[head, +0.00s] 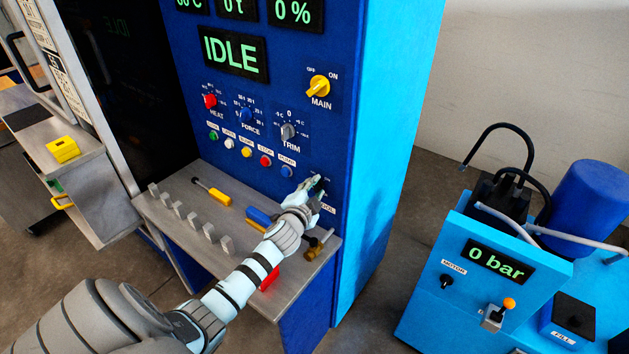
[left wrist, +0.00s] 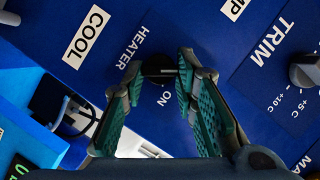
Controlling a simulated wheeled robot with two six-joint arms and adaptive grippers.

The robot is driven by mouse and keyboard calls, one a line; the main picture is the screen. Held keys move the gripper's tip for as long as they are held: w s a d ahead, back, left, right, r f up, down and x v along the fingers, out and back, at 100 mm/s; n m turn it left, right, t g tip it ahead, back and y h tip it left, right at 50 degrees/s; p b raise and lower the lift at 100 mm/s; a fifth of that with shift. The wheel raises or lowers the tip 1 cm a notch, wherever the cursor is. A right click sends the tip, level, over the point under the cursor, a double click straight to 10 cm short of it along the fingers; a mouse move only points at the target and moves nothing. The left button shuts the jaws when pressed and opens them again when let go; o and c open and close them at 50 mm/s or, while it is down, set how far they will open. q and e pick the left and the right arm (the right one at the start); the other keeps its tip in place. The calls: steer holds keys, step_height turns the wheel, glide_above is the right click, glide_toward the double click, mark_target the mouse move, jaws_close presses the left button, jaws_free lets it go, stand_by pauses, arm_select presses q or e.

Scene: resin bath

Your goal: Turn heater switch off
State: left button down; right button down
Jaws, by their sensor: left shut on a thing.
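The heater switch (left wrist: 160,68) is a small dark knob on the blue panel in the left wrist view, between the words HEATER and ON. My left gripper (left wrist: 165,80) has its green-padded fingertips around this knob and is shut on it. The fingers and pads hide part of the knob, so its exact setting cannot be read. In the head view my left gripper (head: 317,184) is at the lower right of the machine's front panel, and it covers the switch there. My right gripper is in neither view.
Above are the yellow MAIN switch (head: 318,86), the TRIM knob (head: 288,131) and a row of coloured buttons. Below, a grey shelf (head: 180,232) holds a yellow screwdriver (head: 212,191) and other tools under my arm. A blue pump unit (head: 470,290) stands at right.

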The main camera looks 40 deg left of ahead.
arm_select(q)
steer(key=shift+n+h+p, duration=0.3)
steer(key=shift+n+p, duration=0.4)
steer(key=shift+p, duration=0.15)
steer(key=shift+f, duration=0.1)
steer(key=c, duration=1.3)
jaws_free()
steer(key=shift+a, duration=0.1)
steer(key=v, duration=1.2)
steer(key=shift+r, duration=0.25)
